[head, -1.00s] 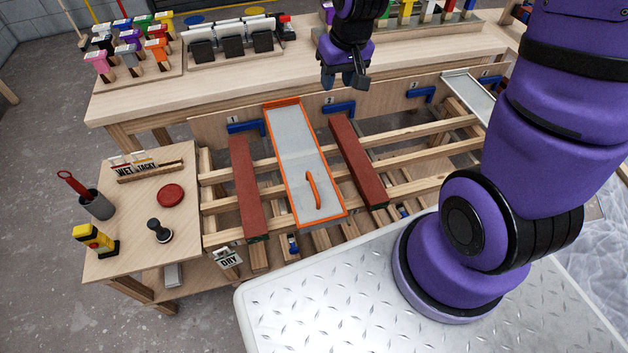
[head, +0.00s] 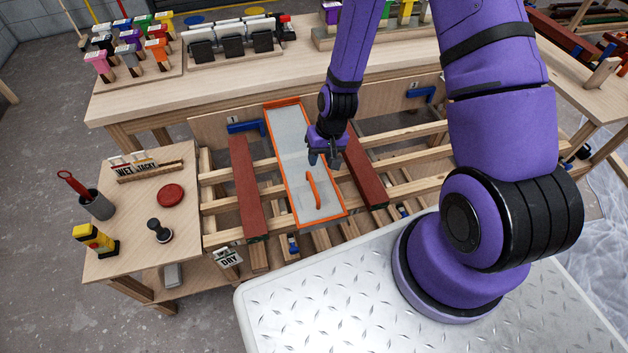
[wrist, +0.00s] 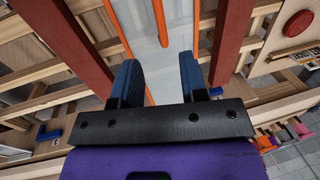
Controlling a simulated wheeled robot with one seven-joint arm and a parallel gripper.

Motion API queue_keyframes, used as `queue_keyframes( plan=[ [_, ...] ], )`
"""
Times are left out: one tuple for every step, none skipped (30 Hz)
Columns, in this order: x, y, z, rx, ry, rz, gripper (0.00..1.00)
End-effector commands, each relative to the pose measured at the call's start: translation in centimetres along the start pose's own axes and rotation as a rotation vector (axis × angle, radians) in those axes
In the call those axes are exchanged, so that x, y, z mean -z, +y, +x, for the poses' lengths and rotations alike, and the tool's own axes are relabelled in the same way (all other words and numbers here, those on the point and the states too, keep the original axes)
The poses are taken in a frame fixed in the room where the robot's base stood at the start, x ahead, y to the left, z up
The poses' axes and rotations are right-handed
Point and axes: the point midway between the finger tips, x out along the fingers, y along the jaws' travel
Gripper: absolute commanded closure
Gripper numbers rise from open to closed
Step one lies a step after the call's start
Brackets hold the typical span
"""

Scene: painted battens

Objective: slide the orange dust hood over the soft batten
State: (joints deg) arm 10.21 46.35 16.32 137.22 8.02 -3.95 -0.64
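The orange-rimmed dust hood (head: 290,133) has a clear grey top and an orange bar handle (head: 312,188). It lies between two dark red battens, the left one (head: 248,187) and the right one (head: 366,180); whether a batten is under it cannot be made out. My gripper (head: 325,158) is above the hood's right side, behind the handle. In the wrist view, its two blue fingers (wrist: 159,83) are apart with nothing between them. The hood (wrist: 143,50) and part of its handle (wrist: 160,22) show beyond the fingertips.
A small side table (head: 140,220) at left carries a red disc (head: 171,195), a black stamp (head: 159,231) and a "WET/TACKY" sign rack (head: 150,169). A DRY sign (head: 228,257) hangs on the slatted rack. Blue brackets (head: 245,127) line the rack's back board. Brushes stand on the rear bench.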

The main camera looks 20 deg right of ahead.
Motion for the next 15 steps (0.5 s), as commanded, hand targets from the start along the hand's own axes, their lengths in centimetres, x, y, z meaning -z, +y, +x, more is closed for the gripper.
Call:
queue_keyframes(
  plan=[
    [0.0,0.0,0.4,0.0,-0.002,0.0,0.6],
    [-0.1,0.0,0.6,0.0,-0.003,0.0,0.6],
    [-0.1,0.0,1.0,0.0,-0.003,0.0,0.6],
    [-0.1,0.0,1.4,0.0,-0.004,0.0,0.6],
    [-0.1,0.0,1.8,0.0,-0.004,0.0,0.6],
    [-0.1,0.0,2.3,0.0,-0.004,0.0,0.6],
    [-0.1,0.0,2.7,0.0,-0.005,0.0,0.6],
    [-0.1,0.0,3.2,0.0,-0.005,0.0,0.6],
    [-0.1,0.0,3.8,0.0,-0.004,0.0,0.6],
    [-0.1,0.0,4.2,0.0,-0.004,0.0,0.6],
    [-0.1,0.0,4.6,0.0,-0.004,0.0,0.6],
    [-0.1,0.0,5.2,-0.001,-0.005,0.0,0.6],
    [-0.1,0.0,5.7,-0.001,-0.005,0.0,0.6],
    [-0.1,0.0,6.1,-0.001,-0.004,0.0,0.6],
    [-0.1,0.0,6.7,0.0,-0.004,0.0,0.6]
  ],
)
